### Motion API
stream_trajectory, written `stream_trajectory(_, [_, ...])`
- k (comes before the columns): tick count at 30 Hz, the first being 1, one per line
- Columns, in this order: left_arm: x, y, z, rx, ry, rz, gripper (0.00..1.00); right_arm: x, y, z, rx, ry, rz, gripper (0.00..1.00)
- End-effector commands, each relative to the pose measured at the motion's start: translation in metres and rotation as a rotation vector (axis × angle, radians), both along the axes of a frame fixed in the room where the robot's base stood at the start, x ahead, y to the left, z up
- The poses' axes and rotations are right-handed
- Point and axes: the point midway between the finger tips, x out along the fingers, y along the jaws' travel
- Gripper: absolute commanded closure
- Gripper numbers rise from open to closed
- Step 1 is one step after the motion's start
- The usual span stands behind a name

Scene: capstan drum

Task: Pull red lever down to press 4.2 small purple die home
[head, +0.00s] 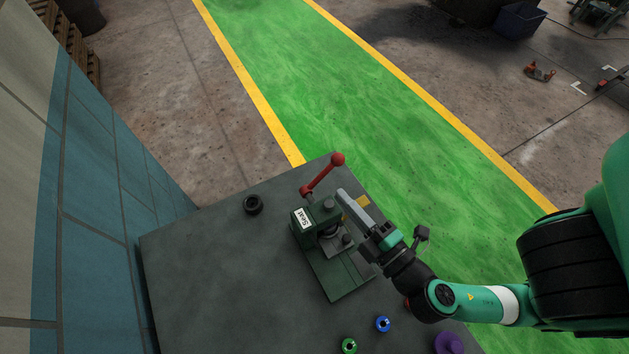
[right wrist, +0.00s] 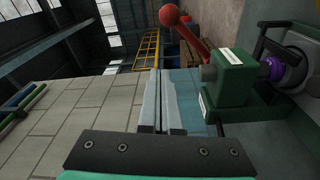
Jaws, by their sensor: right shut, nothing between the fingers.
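The green press (head: 335,262) stands on the dark table, with its red lever (head: 321,175) raised and slanting to a red ball at the far end. In the right wrist view the lever (right wrist: 194,42) and ball are up ahead, right of the fingers. A small purple die (right wrist: 271,68) sits at the press there; how deep it is seated I cannot tell. My right gripper (head: 343,195) is shut and empty, its fingertips near the press head and short of the lever ball. The shut fingers also show in the right wrist view (right wrist: 158,74). My left gripper is out of view.
A black ring (head: 253,205) lies on the table (head: 200,270) left of the press. A blue piece (head: 383,324), a green piece (head: 349,345) and a larger purple piece (head: 449,343) are near the front. A tiled wall (head: 95,180) borders the left. The table's left part is clear.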

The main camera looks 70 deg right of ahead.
Motion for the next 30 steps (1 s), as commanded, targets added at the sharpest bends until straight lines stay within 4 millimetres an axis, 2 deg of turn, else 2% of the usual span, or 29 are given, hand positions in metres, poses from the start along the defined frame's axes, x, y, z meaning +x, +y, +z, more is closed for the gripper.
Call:
stream_trajectory(1, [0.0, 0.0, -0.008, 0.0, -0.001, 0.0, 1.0, -0.001, 0.001, -0.009, -0.001, 0.006, 0.005, 1.0])
stream_trajectory(17, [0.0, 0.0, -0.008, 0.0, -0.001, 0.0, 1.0, 0.005, -0.001, -0.009, 0.005, 0.005, 0.004, 1.0])
stream_trajectory(24, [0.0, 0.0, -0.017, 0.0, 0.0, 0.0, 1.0, 0.023, -0.015, -0.007, 0.004, -0.008, -0.002, 1.0])
stream_trajectory(28, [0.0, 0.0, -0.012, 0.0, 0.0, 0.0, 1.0, 0.045, -0.028, -0.003, 0.004, -0.008, -0.003, 1.0])
stream_trajectory(30, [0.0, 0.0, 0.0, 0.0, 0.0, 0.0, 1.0, 0.059, -0.035, 0.001, 0.003, -0.003, 0.0, 1.0])
